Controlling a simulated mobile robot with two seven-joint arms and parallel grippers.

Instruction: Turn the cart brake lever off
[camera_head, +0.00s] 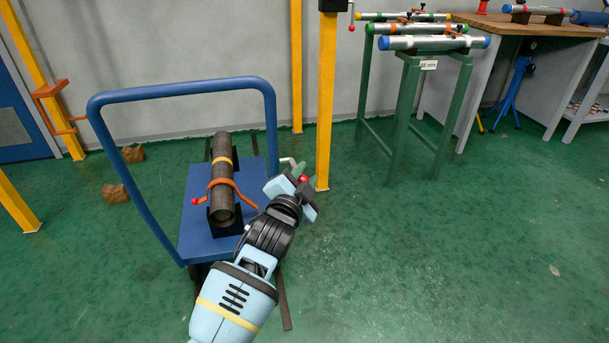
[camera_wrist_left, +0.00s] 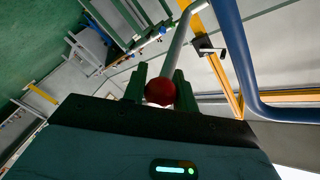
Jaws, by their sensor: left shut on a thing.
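The blue cart (camera_head: 194,222) stands at the left on the green floor, its tall blue handle (camera_head: 182,92) arching over its back. The brake lever (camera_head: 290,162) is a grey rod at the cart's right side, with a red ball knob (camera_head: 304,179). My left gripper (camera_head: 296,186) is shut on the lever at its knob. In the left wrist view the red knob (camera_wrist_left: 159,91) sits between the two dark green fingers, and the lever rod (camera_wrist_left: 179,40) runs up from it. My right gripper is not in view.
A dark pipe (camera_head: 222,180) with an orange strap lies on the cart. A yellow post (camera_head: 326,100) stands close behind my left gripper. A green rack (camera_head: 405,110) with pipes and a workbench (camera_head: 485,60) stand at the right. The front right floor is clear.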

